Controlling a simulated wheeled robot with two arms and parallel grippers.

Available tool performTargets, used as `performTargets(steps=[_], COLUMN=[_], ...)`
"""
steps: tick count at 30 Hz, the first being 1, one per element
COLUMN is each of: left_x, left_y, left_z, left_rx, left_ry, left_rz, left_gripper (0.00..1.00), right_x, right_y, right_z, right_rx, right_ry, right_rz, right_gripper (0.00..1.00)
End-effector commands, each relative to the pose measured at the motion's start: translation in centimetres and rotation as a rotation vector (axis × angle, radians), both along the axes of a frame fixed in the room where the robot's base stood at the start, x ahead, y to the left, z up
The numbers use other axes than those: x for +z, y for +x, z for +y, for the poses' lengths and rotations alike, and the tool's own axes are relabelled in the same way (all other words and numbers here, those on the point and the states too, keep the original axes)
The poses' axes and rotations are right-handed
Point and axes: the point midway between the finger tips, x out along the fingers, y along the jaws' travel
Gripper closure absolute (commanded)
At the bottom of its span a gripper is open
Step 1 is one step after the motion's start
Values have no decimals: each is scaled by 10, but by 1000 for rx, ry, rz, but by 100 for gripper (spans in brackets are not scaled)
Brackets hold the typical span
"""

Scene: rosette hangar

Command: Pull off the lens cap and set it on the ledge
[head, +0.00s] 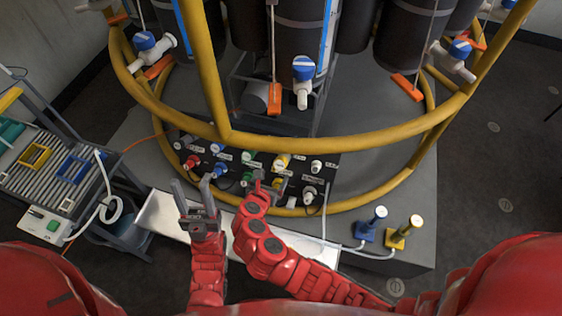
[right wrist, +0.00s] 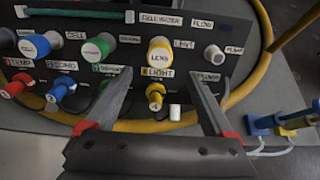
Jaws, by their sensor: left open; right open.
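The lens fitting, a yellow ring with a white front marked "LENS" (right wrist: 160,51), is on the dark panel in the right wrist view; the yellow piece also shows in the head view (head: 282,161). I cannot tell the cap from the fitting. My right gripper (right wrist: 163,78) is open and empty, its fingers pointing at the panel either side of the space below the fitting; it also shows in the head view (head: 266,180). My left gripper (head: 193,182) is open and empty before the panel's left part. The pale ledge (head: 160,215) runs below the panel.
Red (right wrist: 18,86), blue (right wrist: 61,91) and yellow (right wrist: 155,94) knobs sit low on the panel. A green connector (right wrist: 97,47) is left of the lens fitting. A yellow rail (head: 300,146) curves above the panel. A cart (head: 50,165) stands at left; blue and yellow posts (head: 400,235) stand at right.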

Motion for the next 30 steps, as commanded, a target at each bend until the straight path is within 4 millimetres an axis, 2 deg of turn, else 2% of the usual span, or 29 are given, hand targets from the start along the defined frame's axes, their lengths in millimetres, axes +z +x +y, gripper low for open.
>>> performTargets(steps=[5, 12, 15, 21, 30], left_x=[-14, -38, -27, -25, -24], left_y=[0, 0, 0, 0, 0], left_z=[0, 0, 0, 0, 0], left_rx=[0, 0, 0, 0, 0], left_ry=[0, 0, 0, 0, 0], left_rz=[0, 0, 0, 0, 0], left_gripper=[50, 50, 50, 50, 50], right_x=[-12, -32, -31, -43, -47], right_y=[12, 40, 51, 66, 71], right_z=[-5, -14, -17, -22, -23], right_rx=[-5, -4, -1, 0, 0], right_ry=[0, 1, -2, -1, 2], right_rz=[0, 1, 1, 0, -1], right_gripper=[12, 12, 12, 12, 12])
